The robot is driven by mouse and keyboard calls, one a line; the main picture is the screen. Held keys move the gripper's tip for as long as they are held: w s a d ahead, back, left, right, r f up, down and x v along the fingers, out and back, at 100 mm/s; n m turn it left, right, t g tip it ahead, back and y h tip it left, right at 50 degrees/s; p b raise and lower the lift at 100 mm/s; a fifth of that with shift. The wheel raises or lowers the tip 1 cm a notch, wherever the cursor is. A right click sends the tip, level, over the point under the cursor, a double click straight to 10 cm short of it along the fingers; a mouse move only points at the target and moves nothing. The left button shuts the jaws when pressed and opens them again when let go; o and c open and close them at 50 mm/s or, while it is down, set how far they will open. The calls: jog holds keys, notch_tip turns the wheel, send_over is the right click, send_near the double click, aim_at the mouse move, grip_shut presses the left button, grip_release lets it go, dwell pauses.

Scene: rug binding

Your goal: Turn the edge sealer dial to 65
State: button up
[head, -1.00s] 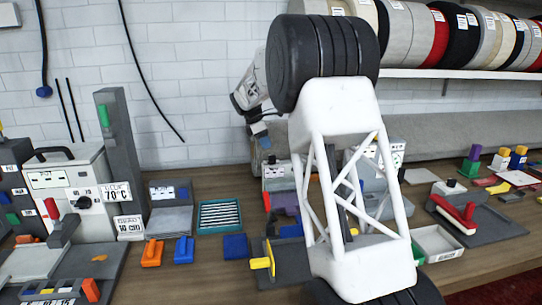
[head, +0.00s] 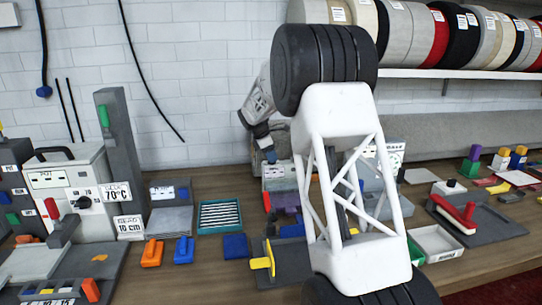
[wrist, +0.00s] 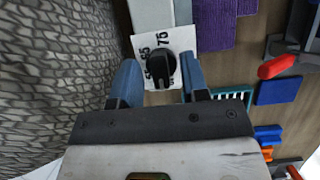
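In the wrist view a black dial knob (wrist: 163,70) sits on a white plate (wrist: 142,44) with printed numbers; 65 and 75 are legible, and another number at the left is partly hidden. The exact setting of the knob cannot be read. My gripper (wrist: 159,78) has two blue fingers apart, one on each side of the knob, with no clear contact. In the head view my gripper (head: 269,152) is low over a grey machine (head: 275,170) with a white front, partly hidden by my arm. The dial cannot be made out there.
At the left stands another machine (head: 75,180) with a black knob and a 70°C card (head: 118,193). Orange and blue clips (head: 184,250), a teal tray (head: 219,215) and a yellow-handled tool (head: 262,263) lie in front. Rug rolls (head: 400,30) fill the shelf.

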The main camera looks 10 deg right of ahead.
grip_shut()
jog(key=shift+m, duration=0.4)
jog(key=m+g, duration=0.2)
jog(key=m, duration=0.2)
jog(key=shift+w+f, duration=0.1)
jog(key=m, duration=0.3)
jog(key=m+g+y, duration=0.1)
jog(key=m, duration=0.1)
jog(key=shift+d+m+g+y, duration=0.1)
jog(key=shift+m+g+y, duration=0.2)
jog(key=shift+m, duration=0.1)
jog(key=m+y, duration=0.1)
jog(key=m, duration=0.2)
jog(key=m+g+y, duration=0.1)
jog(key=m, duration=0.2)
jog(key=m+y, duration=0.1)
jog(key=m, duration=0.2)
jog(key=shift+d+m+y, duration=0.15)
jog(key=shift+m+y, duration=0.25)
jog(key=shift+m+t+y, duration=0.3)
jog(key=shift+m+y, duration=0.3)
jog(key=shift+m, duration=1.1)
